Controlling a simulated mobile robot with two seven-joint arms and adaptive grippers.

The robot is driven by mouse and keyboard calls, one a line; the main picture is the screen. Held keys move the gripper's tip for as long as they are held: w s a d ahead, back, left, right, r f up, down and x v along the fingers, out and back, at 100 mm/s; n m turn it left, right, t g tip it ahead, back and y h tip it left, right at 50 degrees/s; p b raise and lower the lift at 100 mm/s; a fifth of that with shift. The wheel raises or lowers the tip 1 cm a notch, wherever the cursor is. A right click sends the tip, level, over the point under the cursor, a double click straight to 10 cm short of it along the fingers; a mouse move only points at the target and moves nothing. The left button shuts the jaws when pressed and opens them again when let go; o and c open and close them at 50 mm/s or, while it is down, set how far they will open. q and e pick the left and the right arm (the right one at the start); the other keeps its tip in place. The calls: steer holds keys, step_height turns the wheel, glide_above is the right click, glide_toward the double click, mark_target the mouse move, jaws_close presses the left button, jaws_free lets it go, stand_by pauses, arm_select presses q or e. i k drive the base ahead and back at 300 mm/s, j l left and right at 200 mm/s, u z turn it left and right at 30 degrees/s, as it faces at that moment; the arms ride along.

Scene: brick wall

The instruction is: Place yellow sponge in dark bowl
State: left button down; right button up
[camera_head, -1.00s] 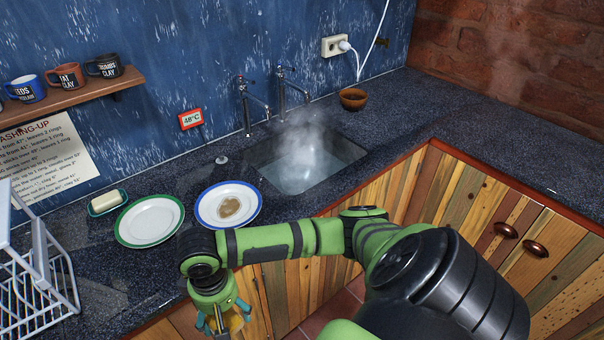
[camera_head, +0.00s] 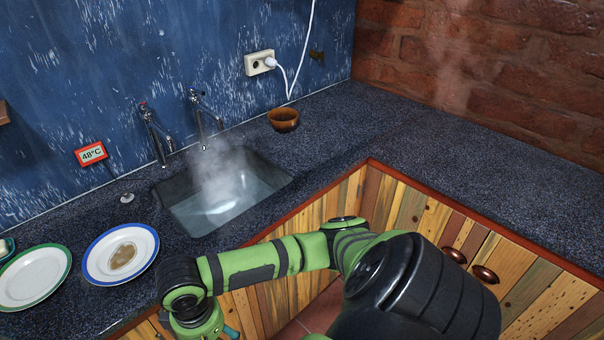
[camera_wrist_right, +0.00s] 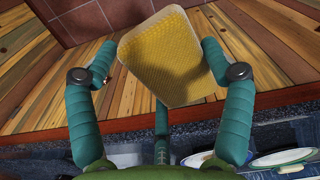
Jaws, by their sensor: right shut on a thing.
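The yellow sponge (camera_wrist_right: 168,58) is in my right gripper (camera_wrist_right: 158,62), between its teal fingers, in the right wrist view. It is held over the area in front of the wooden cabinets. In the head view my right gripper (camera_head: 208,326) is at the bottom edge, its fingertips cut off and the sponge out of frame. The dark bowl (camera_head: 284,121) is small and brown. It stands on the counter behind the sink, under the wall socket, well up and right of my right gripper. My left gripper is not in view.
A steaming sink (camera_head: 222,205) with two taps lies between my right arm and the bowl. A blue-rimmed plate (camera_head: 97,267) with a brown stain and a green-rimmed plate (camera_head: 22,289) lie left. The counter right of the bowl (camera_head: 400,135) is clear.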

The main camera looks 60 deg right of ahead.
mark_target(283, 118)
steer(key=k+l, duration=0.1)
steer(key=l, duration=0.4)
steer(key=k+l, duration=0.1)
steer(key=l, duration=0.4)
steer(key=k+l, duration=0.1)
steer(key=l, duration=0.95)
steer(key=k+u, duration=0.05)
